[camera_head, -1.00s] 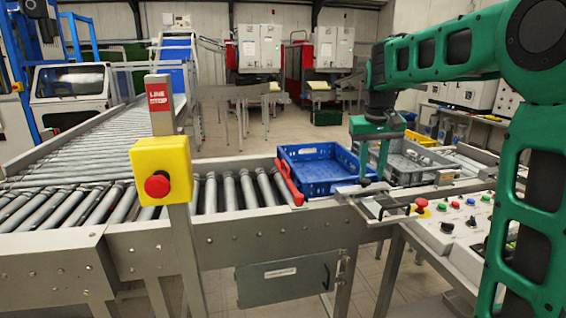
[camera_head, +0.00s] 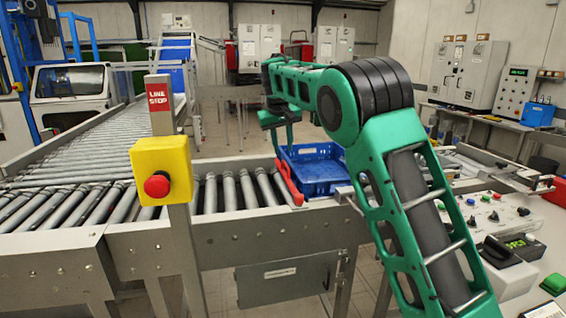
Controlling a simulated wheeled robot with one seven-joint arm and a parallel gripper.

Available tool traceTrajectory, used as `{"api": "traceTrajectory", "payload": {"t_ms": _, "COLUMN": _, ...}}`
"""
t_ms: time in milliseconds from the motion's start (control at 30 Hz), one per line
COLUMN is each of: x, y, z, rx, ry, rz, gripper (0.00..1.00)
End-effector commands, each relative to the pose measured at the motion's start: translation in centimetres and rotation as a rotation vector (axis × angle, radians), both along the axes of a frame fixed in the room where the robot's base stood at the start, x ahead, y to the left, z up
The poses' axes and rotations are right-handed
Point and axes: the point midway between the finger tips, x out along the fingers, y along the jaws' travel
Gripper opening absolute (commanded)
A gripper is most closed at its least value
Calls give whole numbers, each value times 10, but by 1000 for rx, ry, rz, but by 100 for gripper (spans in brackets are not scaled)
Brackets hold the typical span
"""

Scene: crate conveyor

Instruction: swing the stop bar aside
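The stop bar is a red bar (camera_head: 289,183) lying across the roller conveyor, at the left side of a blue crate (camera_head: 319,188). It slants from the conveyor's far side to its near rail. My gripper (camera_head: 284,150) hangs pointing down over the far end of the bar, close to the crate's far left corner. The fingers are small and partly lost against the background, so I cannot tell whether they are open or touch the bar.
A yellow box with a red button (camera_head: 158,186) stands on a post at the conveyor's near side. The rollers (camera_head: 232,190) left of the bar are empty.

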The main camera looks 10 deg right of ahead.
Motion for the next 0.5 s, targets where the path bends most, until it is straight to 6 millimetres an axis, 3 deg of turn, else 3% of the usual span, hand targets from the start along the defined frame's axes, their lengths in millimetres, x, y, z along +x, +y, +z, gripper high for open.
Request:
{"api": "traceTrajectory", "payload": {"t_ms": 200, "x": 14, "y": -8, "z": -36, "rx": 0, "ry": 3, "rz": 0, "gripper": 29}}
{"api": "traceTrajectory", "payload": {"t_ms": 500, "x": 25, "y": -12, "z": -61, "rx": 0, "ry": 1, "rz": 0, "gripper": 29}}
